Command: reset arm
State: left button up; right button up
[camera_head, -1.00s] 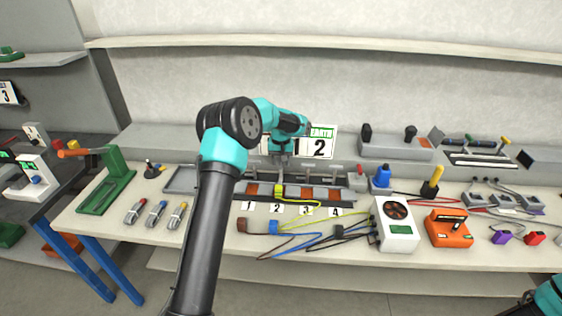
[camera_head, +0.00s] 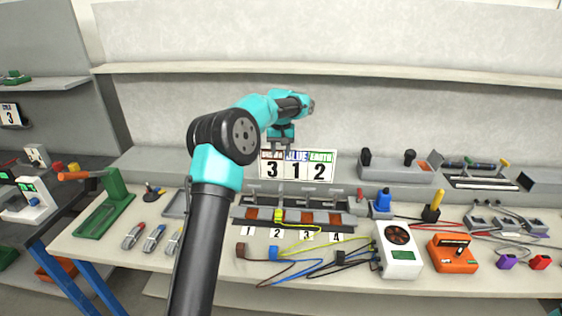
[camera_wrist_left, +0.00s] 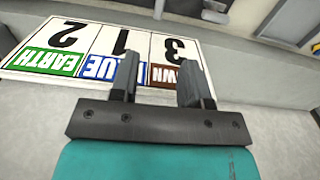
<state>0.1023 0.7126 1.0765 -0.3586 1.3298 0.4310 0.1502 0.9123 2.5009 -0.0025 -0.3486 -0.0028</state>
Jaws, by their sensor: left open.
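My left arm comes in from the lower left of the head view and reaches over the workbench. Its gripper (camera_head: 281,147) is raised in front of the left part of the sign, clear of the bench. In the left wrist view the two fingers (camera_wrist_left: 161,80) are apart with nothing between them. The sign (camera_head: 297,165) shows 3, 1 and 2 with coloured labels; it also shows upside down in the left wrist view (camera_wrist_left: 102,44). Below is the terminal block (camera_head: 345,218) with a yellow plug (camera_head: 278,215) in it. My right gripper is not in view.
Number cards 1 to 4 lie in front of the block. Loose brown, blue and black plugs with wires lie nearer the front edge. A white fan box (camera_head: 397,262) and an orange device (camera_head: 452,254) stand to the right. Free air surrounds the raised gripper.

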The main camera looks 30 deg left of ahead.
pick_arm(q)
jog(key=shift+r, duration=0.6)
